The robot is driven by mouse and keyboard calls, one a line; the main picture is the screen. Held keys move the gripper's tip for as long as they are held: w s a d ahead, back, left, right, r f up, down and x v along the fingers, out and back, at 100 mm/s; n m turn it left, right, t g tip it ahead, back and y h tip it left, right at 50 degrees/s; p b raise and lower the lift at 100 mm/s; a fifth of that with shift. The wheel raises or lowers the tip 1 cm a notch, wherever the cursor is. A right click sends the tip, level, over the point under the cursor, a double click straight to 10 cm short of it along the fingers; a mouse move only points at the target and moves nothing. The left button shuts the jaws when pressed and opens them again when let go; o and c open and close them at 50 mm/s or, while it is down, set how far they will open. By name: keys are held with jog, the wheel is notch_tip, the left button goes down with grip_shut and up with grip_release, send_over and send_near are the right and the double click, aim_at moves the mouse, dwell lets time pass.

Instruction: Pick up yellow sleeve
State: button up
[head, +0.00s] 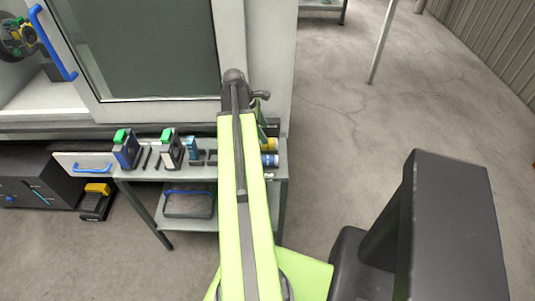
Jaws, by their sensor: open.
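A yellow cylinder (270,144), which looks like the yellow sleeve, sits on the grey bench at its right end. It is just right of my lime-green arm and directly behind a blue cylinder. My arm runs up the middle of the view and covers part of the bench beside the cylinder, so the yellow piece may be partly hidden. My gripper cannot be made out; the arm hides the area where it may be. I see nothing holding the yellow cylinder.
The blue cylinder (270,160) stands close in front of it. Green-topped devices (126,149) and small dark tools line the bench (200,173) to the left. A machine with a sliding door (145,50) rises behind. Open concrete floor (340,120) lies to the right.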

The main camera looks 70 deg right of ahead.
aim_at(273, 145)
jog(key=shift+x, duration=0.8)
jog(key=shift+r, duration=0.1)
jog(key=b+x, duration=0.5)
jog(key=shift+w+a+f, duration=0.1)
jog(key=shift+a+f, duration=0.15)
jog(key=shift+r, duration=0.2)
grip_shut()
